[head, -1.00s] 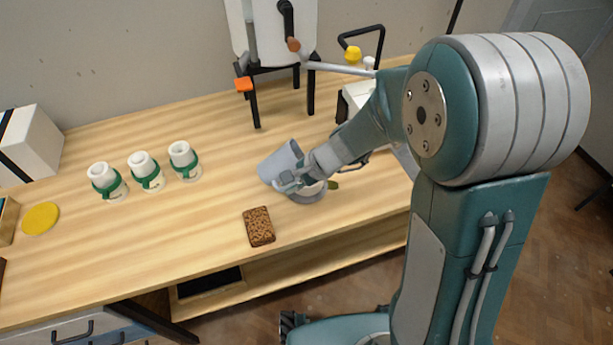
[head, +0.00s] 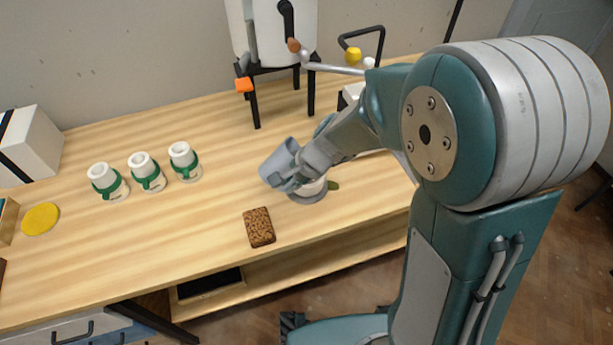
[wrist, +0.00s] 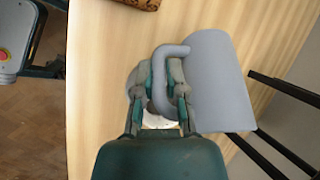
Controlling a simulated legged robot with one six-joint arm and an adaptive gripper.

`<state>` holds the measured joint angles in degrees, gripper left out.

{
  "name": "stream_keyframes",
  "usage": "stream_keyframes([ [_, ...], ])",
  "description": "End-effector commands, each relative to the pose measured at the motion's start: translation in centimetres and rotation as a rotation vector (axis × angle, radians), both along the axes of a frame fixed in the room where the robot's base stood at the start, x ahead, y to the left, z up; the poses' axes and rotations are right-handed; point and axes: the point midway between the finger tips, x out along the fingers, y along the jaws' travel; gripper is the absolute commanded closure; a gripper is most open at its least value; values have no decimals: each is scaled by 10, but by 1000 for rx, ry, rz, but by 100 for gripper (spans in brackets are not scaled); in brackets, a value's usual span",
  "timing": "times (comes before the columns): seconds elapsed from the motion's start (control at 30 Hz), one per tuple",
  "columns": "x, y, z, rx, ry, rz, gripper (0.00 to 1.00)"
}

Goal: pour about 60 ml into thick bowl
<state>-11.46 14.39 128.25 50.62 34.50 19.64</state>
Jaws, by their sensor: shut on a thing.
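A blue-grey jug (head: 277,164) is held tilted above the workbench; it also shows large in the wrist view (wrist: 222,85). My gripper (head: 291,183) is shut on its looped handle, seen between the fingers in the wrist view (wrist: 160,103). A grey bowl (head: 308,197), seemingly the thick bowl, stands on the bench just below and right of the jug, partly hidden by my gripper. The jug's inside and any stream of liquid cannot be seen.
A brown speckled block (head: 259,227) lies in front of the bowl. Several white-and-green containers, one of them here (head: 147,172), stand left. A yellow disc (head: 41,218) and white box (head: 30,145) are far left. A black-legged stand (head: 273,80) stands behind. Bench between is clear.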

Motion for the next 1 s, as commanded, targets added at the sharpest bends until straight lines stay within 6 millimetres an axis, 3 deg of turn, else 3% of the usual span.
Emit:
stream_keyframes([
  [0.37,0,1,1,-21,-4,2,100],
  [1.0,-2,13,2,-236,-46,0,100],
])
